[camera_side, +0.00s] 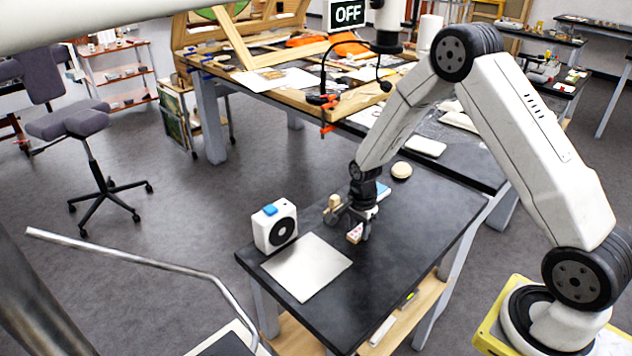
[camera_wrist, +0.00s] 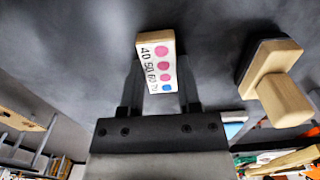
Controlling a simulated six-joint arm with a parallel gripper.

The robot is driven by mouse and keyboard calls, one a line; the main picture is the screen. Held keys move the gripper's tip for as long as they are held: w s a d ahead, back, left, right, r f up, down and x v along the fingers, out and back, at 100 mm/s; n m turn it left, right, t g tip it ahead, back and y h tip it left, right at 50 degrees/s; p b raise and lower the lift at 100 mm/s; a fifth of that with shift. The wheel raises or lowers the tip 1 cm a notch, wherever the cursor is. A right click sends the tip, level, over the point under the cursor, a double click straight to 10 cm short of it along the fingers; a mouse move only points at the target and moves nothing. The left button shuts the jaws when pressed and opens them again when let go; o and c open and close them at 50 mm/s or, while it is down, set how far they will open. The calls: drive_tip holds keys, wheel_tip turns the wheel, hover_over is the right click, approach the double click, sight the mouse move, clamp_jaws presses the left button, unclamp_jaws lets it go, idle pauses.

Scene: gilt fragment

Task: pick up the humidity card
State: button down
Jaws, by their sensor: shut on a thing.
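The humidity card (camera_wrist: 158,62) is a small pale block with pink dots, one blue dot and printed numbers 40 to 70. It shows in the wrist view between the two fingers of my gripper (camera_wrist: 160,82). In the side view the card (camera_side: 354,234) is a small white and pink piece at the fingertips of my gripper (camera_side: 351,226), over the dark table. My gripper is shut on the card. Whether the card touches the table is hard to tell.
A wooden-handled block (camera_wrist: 277,85) stands close beside my gripper; it also shows in the side view (camera_side: 334,203). A white box with a round black fan (camera_side: 276,226) and a pale square sheet (camera_side: 307,267) lie left. A round beige object (camera_side: 401,170) sits behind. The table's right front is clear.

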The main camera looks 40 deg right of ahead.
sight(359, 231)
drive_tip(key=shift+r, duration=0.2)
drive_tip(key=shift+r, duration=1.5)
drive_tip(key=s+a+r, duration=0.2)
drive_tip(key=s+r, duration=0.7)
drive_tip(key=s, duration=0.4)
drive_tip(key=shift+s+a+r, duration=0.15)
drive_tip(key=shift+s+r, duration=0.15)
drive_tip(key=shift+s, duration=0.1)
